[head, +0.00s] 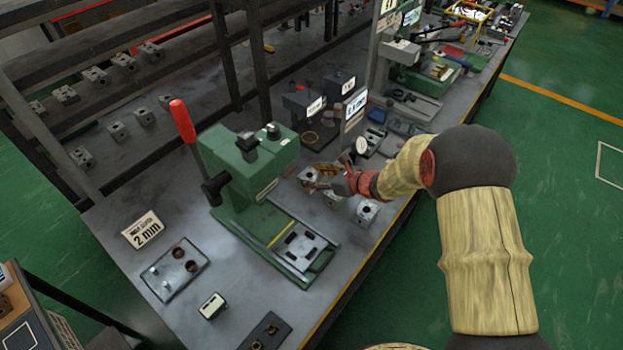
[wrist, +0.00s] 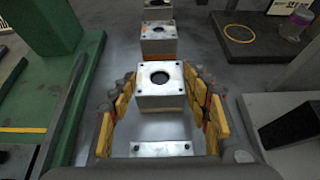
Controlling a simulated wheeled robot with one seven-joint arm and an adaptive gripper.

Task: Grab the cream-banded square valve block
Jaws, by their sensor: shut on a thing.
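A grey square valve block (wrist: 160,76) with a round dark bore and corner holes sits between my gripper's yellow finger pads in the wrist view. A thin tan-orange strip shows low on its front face; I cannot clearly tell whether it is cream. My gripper (wrist: 160,90) is shut on this block, one finger on each side. In the head view my gripper (head: 322,178) reaches in from the right, low over the bench, with a block (head: 307,175) at its fingertips. Behind the held block in the wrist view stand another block with an orange band (wrist: 158,46) and a farther one (wrist: 158,13).
Other blocks (head: 367,211) stand on the bench close to my gripper. A green press (head: 252,185) with a red-handled lever stands left. A yellow ring (wrist: 240,33) on a dark pad lies at the upper right of the wrist view. More blocks line the rear shelf (head: 123,62).

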